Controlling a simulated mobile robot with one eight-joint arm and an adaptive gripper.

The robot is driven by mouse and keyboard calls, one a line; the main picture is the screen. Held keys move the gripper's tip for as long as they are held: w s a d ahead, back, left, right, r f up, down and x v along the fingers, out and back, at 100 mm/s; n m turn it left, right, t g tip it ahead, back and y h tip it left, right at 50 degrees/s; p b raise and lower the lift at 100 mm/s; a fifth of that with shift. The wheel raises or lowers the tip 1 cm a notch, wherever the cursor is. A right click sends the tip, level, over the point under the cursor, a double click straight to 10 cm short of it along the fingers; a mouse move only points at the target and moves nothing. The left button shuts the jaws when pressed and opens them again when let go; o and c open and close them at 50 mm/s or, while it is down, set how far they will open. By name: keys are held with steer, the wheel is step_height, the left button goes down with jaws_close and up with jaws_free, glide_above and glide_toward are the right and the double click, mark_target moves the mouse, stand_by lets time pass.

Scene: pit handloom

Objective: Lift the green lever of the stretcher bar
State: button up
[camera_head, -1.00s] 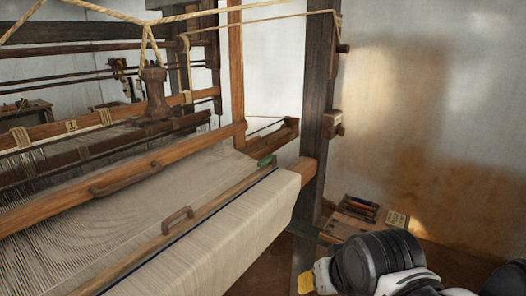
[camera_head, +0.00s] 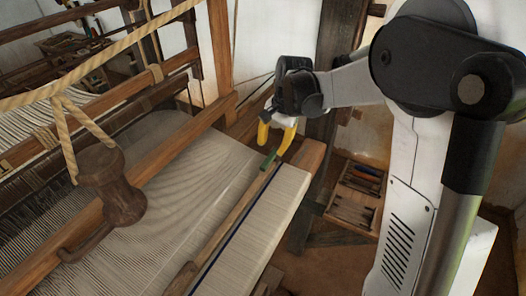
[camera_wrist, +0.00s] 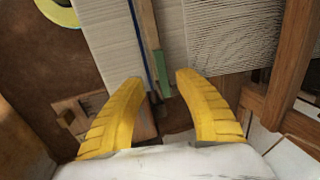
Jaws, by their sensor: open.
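The green lever (camera_head: 268,161) is a small green piece at the far end of the wooden stretcher bar (camera_head: 228,216), which lies across the pale cloth. It also shows in the wrist view (camera_wrist: 162,76), just beyond the fingertips and roughly centred between them. My gripper (camera_head: 275,146) has yellow fingers. It is open, with its tips close above the lever end in the head view; I cannot tell whether they touch it. In the wrist view the gripper (camera_wrist: 159,78) is empty between the fingers.
A wooden loom post (camera_head: 330,70) stands just behind my gripper. Ropes hang at upper left.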

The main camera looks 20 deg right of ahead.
mark_target(267, 162)
steer(key=f, duration=0.3)
steer(key=w+f, duration=0.1)
steer(key=f, duration=0.1)
steer(key=a+f+b, duration=0.1)
steer(key=f, duration=0.2)
steer(key=shift+w+a+f, duration=0.1)
steer(key=shift+w+f, duration=0.05)
steer(key=shift+f, duration=0.2)
steer(key=shift+r, duration=0.1)
jaws_close()
